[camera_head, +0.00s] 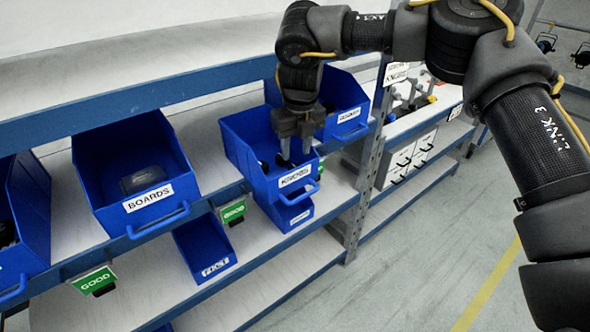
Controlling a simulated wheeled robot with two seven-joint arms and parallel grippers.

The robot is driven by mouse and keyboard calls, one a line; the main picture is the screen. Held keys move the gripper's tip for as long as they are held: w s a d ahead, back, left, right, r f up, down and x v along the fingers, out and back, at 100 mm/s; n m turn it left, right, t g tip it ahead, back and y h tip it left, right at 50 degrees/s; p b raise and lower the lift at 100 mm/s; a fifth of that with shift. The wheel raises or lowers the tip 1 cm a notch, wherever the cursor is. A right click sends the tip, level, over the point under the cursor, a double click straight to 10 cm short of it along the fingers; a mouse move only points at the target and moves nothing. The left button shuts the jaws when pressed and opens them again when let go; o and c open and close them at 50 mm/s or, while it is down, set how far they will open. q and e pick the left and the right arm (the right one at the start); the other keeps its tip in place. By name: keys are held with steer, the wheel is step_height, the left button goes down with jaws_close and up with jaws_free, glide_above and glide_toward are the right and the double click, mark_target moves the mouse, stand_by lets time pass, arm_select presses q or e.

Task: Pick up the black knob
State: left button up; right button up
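The blue bin labelled KNOBS (241,150) stands on the upper shelf, right of centre. Dark knobs (264,166) show low inside it, small and partly hidden by my gripper and the bin's front wall, so I cannot tell them apart clearly. My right gripper (296,154) points down into this bin. Its two fingers are apart, with their tips close to the dark pieces. I see nothing clearly held between them. My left gripper is out of view.
A blue BOARDS bin (97,171) with a grey piece stands left on the shelf. Another blue bin (346,93) stands behind to the right. Smaller blue bins (204,244) sit below. A grey rack post (368,178) rises right of the KNOBS bin.

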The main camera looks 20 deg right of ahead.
steer(key=shift+d+f, duration=0.15)
steer(key=shift+f, duration=0.05)
steer(key=shift+s, duration=0.15)
steer(key=f+p, duration=0.1)
steer(key=f, duration=0.1)
steer(key=w+f+p, duration=0.1)
steer(key=f, duration=0.1)
steer(key=shift+f, duration=0.5)
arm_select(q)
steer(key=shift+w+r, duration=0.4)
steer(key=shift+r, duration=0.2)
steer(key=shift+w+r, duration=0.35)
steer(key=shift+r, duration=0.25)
arm_select(e)
steer(key=shift+s, duration=0.1)
steer(key=c, duration=0.6)
